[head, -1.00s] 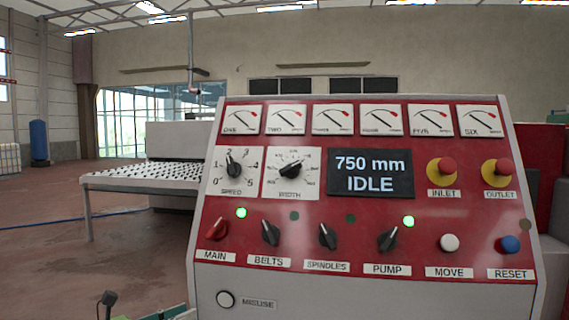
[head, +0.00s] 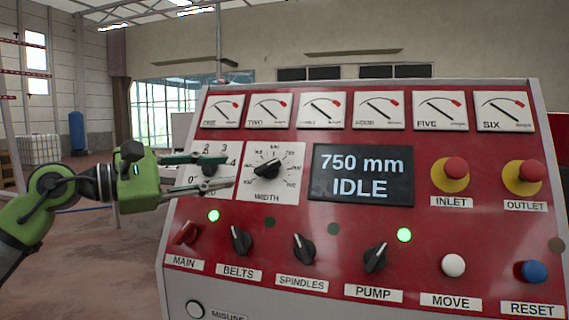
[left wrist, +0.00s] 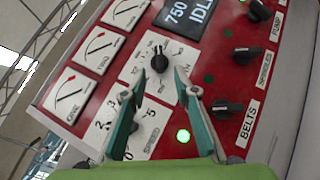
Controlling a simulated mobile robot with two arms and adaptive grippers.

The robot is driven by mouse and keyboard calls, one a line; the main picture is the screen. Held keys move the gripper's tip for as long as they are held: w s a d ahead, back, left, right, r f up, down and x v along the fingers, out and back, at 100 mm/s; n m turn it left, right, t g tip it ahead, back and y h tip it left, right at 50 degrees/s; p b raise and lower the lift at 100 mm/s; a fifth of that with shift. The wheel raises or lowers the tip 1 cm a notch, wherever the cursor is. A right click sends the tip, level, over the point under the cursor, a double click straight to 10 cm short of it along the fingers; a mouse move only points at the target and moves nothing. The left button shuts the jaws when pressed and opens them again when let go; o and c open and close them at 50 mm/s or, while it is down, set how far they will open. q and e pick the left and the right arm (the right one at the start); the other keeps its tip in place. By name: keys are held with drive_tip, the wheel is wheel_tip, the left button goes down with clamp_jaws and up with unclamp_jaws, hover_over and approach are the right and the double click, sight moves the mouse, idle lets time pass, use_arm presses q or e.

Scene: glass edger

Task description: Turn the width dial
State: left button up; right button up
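The width dial (head: 267,168) is a black pointer knob on a white scale plate, and its pointer tilts to the upper right. It also shows in the left wrist view (left wrist: 159,58), just beyond my fingertips. My left gripper (head: 229,170) comes in from the left in front of the speed dial, which it mostly hides. In the left wrist view its two green fingers (left wrist: 160,82) are spread apart with nothing between the tips, so it is open. The display (head: 361,175) reads 750 mm IDLE. My right gripper is not in view.
Several gauges (head: 322,110) line the panel's top. Red inlet (head: 456,168) and outlet (head: 528,173) buttons are on the right. Main (head: 185,233), belts (head: 240,240), spindles (head: 304,249) and pump (head: 375,257) switches sit below the dials. The space in front of the panel's right side is clear.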

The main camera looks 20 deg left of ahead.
sight(267, 165)
use_arm(q)
drive_tip(key=p+x, duration=0.1)
drive_tip(key=x, duration=0.1)
drive_tip(key=p+x, duration=0.1)
drive_tip(key=x, duration=0.2)
drive_tip(key=p+x, duration=0.2)
drive_tip(key=x, duration=0.1)
drive_tip(key=shift+r, duration=0.3)
drive_tip(key=shift+p+x, duration=0.45)
drive_tip(key=shift+x, duration=0.75)
drive_tip(key=shift+w+d+f, duration=0.1)
drive_tip(key=shift+w+d, duration=0.05)
drive_tip(key=shift+w, duration=0.05)
drive_tip(key=shift+w+d+f, duration=0.1)
drive_tip(key=shift+w+d, duration=0.1)
drive_tip(key=shift+w, duration=0.05)
drive_tip(key=shift+d, duration=0.1)
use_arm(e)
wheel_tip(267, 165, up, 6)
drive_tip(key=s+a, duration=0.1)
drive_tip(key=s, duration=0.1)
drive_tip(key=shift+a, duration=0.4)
